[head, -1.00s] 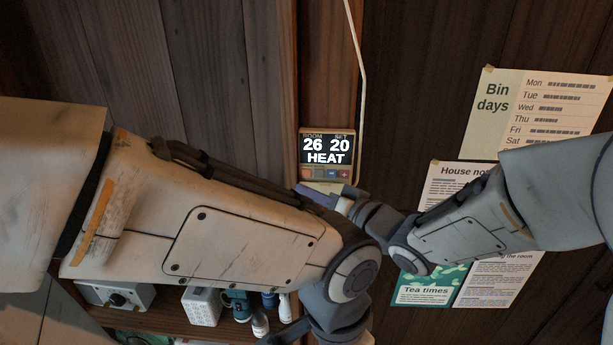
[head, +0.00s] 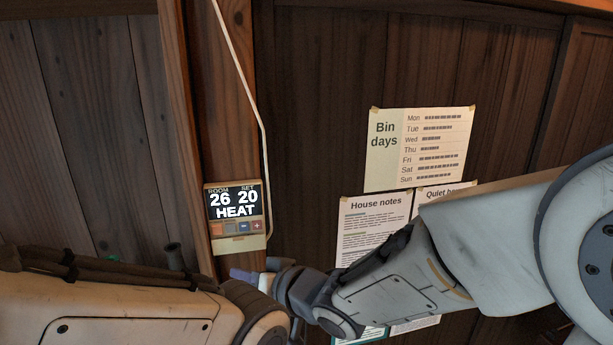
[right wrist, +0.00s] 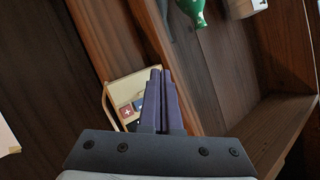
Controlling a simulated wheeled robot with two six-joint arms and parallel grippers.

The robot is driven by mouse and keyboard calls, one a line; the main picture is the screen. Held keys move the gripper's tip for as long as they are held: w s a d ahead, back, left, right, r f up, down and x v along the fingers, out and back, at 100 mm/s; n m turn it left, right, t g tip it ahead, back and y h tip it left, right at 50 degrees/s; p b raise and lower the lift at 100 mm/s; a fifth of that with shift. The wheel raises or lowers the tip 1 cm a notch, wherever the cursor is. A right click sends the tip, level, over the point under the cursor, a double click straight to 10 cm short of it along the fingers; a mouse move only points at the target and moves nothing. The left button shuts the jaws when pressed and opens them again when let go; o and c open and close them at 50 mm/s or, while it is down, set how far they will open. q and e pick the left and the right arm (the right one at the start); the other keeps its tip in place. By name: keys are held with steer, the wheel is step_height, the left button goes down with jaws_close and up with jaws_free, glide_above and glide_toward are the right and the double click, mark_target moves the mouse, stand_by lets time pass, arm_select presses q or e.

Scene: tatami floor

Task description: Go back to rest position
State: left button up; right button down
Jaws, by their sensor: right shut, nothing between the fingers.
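My right gripper (head: 238,274) is shut and empty, just below the thermostat in the head view. In the right wrist view its purple fingers (right wrist: 157,82) lie together and cover part of the thermostat (right wrist: 123,92). I cannot tell how far the tips are from it. The thermostat (head: 238,228) hangs on a wooden post and reads ROOM 26, SET 20, HEAT, with a row of small buttons below the screen. My left arm comes in at the lower left of the head view; its gripper is out of the frame.
A pale cable (head: 266,160) runs down the wall to the thermostat. A bin days sheet (head: 385,160) and a house notes sheet (head: 372,215) hang on the wall, the notes partly behind my right arm. The right wrist view shows a wooden shelf (right wrist: 235,75) with a green object (right wrist: 191,10).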

steer(key=s+d+f+h+b, duration=0.1)
steer(key=s+d+f+h, duration=0.25)
steer(key=d+f, duration=0.25)
steer(key=s+d+f+n+g+h+b, duration=0.1)
steer(key=s+d+f+g+h, duration=0.2)
steer(key=s+d, duration=0.3)
steer(key=s+d+f+n+g+h+b, duration=0.1)
steer(key=s+d+f+g+h+b, duration=0.1)
steer(key=s, duration=1)
steer(key=d+f+g+h, duration=0.1)
steer(key=d+f+g, duration=0.1)
steer(key=d+g, duration=0.1)
steer(key=shift+s+d+f+n, duration=0.15)
steer(key=shift+d+f+n, duration=0.25)
steer(key=shift+d, duration=0.25)
